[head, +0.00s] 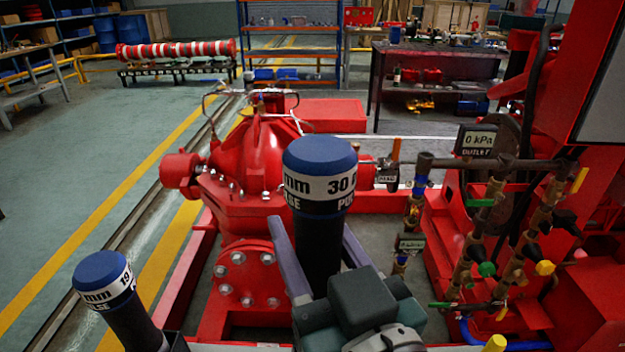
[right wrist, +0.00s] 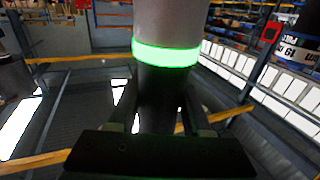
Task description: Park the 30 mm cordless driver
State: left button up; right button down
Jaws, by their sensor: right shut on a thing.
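The 30 mm driver (head: 319,180) stands upright in the head view, with a blue cap, a white "30 mm" label band and a dark shaft. My right gripper (head: 318,243) is shut on its dark shaft, one finger on each side. In the right wrist view the driver (right wrist: 168,90) fills the middle, with a glowing green ring above the fingers (right wrist: 156,118). Its lower end is hidden behind my gripper in the head view. My left gripper is in neither view.
A 19 mm driver (head: 113,295) stands tilted at lower left, its base by a dark holder (head: 178,342). The red pump (head: 255,155) stands just beyond the held driver. Pipes and valves with gauges (head: 477,140) crowd the right. Open floor (head: 60,220) lies left.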

notch_tip(320, 180, down, 10)
jog(key=b, duration=0.8)
jog(key=shift+f, duration=0.1)
jog(key=shift+w, duration=0.1)
dwell(0.6)
